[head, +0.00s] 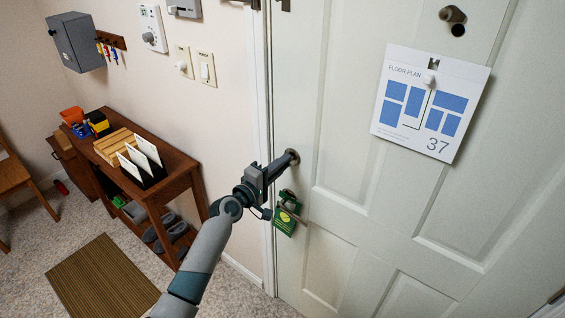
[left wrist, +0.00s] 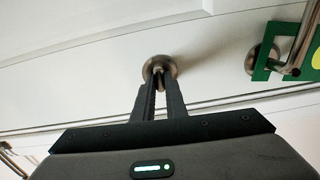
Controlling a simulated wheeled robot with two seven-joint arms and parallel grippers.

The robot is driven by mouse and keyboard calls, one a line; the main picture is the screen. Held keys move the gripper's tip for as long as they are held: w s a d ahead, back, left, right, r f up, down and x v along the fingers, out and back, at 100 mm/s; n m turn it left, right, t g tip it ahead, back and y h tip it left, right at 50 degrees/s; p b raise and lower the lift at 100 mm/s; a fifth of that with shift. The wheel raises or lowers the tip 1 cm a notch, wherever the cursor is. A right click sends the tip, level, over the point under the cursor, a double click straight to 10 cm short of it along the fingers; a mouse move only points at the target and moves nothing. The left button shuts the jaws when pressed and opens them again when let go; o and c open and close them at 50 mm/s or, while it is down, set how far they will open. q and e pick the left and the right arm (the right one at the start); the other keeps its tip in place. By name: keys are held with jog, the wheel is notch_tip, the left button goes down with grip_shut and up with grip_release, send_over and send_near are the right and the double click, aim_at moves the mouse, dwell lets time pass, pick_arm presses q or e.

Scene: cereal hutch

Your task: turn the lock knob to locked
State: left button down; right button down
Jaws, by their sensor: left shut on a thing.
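The round bronze lock knob (head: 294,155) is on the left edge of the pale door, above the door handle. My left gripper (head: 283,162) reaches it from the lower left, its fingertips at the knob. In the left wrist view the lock knob (left wrist: 168,64) shows a round base plate, and its turn piece sits between the two dark fingers of my left gripper (left wrist: 159,88). The gripper is shut on this turn piece, which the fingers partly hide, so its exact angle is hard to tell. My right gripper is in neither view.
A door handle (left wrist: 293,62) with a green hanging tag (head: 285,222) is just below the knob. A floor plan sheet (head: 432,103) hangs on the door. A wooden shelf table (head: 180,172) stands left of my arm, near a brown mat (head: 103,280).

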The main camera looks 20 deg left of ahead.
pick_arm(q)
jog(key=shift+n, duration=0.4)
jog(key=c, duration=1.8)
grip_release()
jog(key=b+v, duration=0.4)
jog(key=v, duration=1.3)
jog(key=shift+s, duration=0.2)
jog(key=shift+a+f, duration=0.1)
